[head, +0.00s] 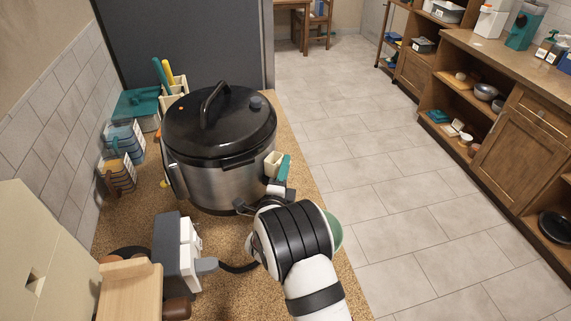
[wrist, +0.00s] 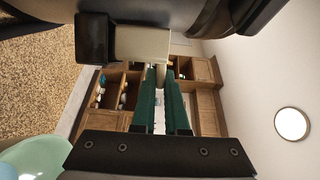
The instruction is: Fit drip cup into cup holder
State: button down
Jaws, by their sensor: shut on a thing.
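The drip cup (head: 271,161) is a small cream box at the right side of a large steel cooker (head: 215,180) with a black lid (head: 225,115). My gripper (wrist: 160,80) has teal fingers, shut on a narrow tab of the drip cup (wrist: 142,44), which shows just beyond the fingertips in the wrist view. In the head view one teal finger (head: 284,168) shows beside the cup. A dark block-like part (wrist: 92,38) lies against the cup in the wrist view; I cannot tell if it is the cup holder or the cup's inside. Whether the cup touches the cooker is unclear.
A green bowl (head: 337,232) is partly hidden behind my arm at the counter's right edge. A grey and white appliance (head: 178,252) stands at the front left. Glass containers (head: 122,138) line the tiled wall. The floor right of the counter is clear.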

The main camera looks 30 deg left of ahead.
jog(key=shift+f, duration=0.15)
jog(key=shift+f, duration=1.25)
jog(key=c, duration=0.9)
grip_release()
jog(key=shift+o, duration=0.2)
jog(key=shift+s, duration=0.1)
